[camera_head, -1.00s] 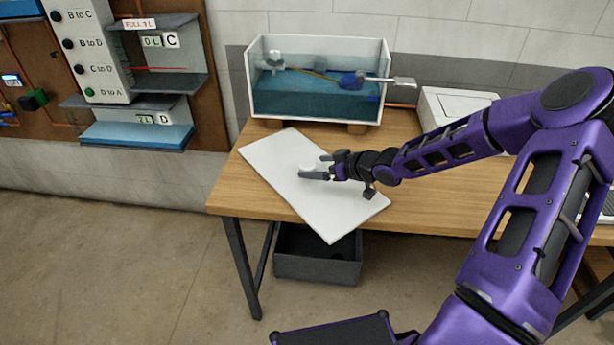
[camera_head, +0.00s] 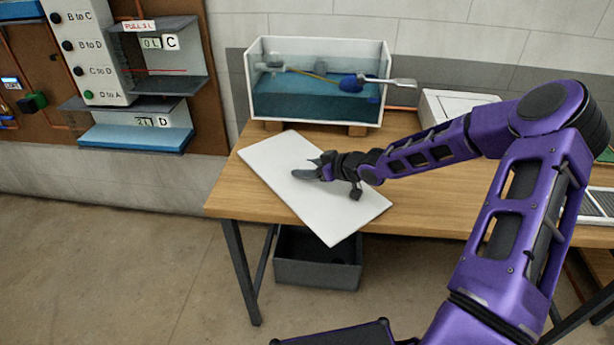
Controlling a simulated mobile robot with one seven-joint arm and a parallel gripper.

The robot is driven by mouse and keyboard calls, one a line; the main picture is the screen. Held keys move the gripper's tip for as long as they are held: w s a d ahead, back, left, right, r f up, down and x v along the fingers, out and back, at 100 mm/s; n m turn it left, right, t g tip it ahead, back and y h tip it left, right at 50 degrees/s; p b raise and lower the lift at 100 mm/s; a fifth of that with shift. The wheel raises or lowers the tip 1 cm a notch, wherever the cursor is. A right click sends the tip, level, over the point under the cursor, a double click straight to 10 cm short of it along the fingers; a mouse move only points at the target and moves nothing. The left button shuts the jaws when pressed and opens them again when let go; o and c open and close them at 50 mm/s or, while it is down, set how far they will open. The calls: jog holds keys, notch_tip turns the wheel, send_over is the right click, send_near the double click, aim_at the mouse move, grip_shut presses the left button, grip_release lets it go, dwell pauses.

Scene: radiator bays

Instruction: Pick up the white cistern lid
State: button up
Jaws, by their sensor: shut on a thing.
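The white cistern lid (camera_head: 340,212) is a flat rectangular slab at the left end of the wooden bench. Its near corner sticks out past the bench's front edge. My gripper (camera_head: 307,168) is over the middle of the lid, coming in from the right, and is shut on the lid's small handle. The fingers hide most of that handle. The lid looks flat on or very close to the bench top; I cannot tell whether there is a gap beneath it.
Behind the lid stands an open cistern (camera_head: 315,103) with blue water, a float and a lever reaching right. A white box (camera_head: 452,104) sits at the back right. A grey bin (camera_head: 316,268) is under the bench. A panel with shelves (camera_head: 150,85) hangs at left.

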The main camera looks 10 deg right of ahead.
grip_shut()
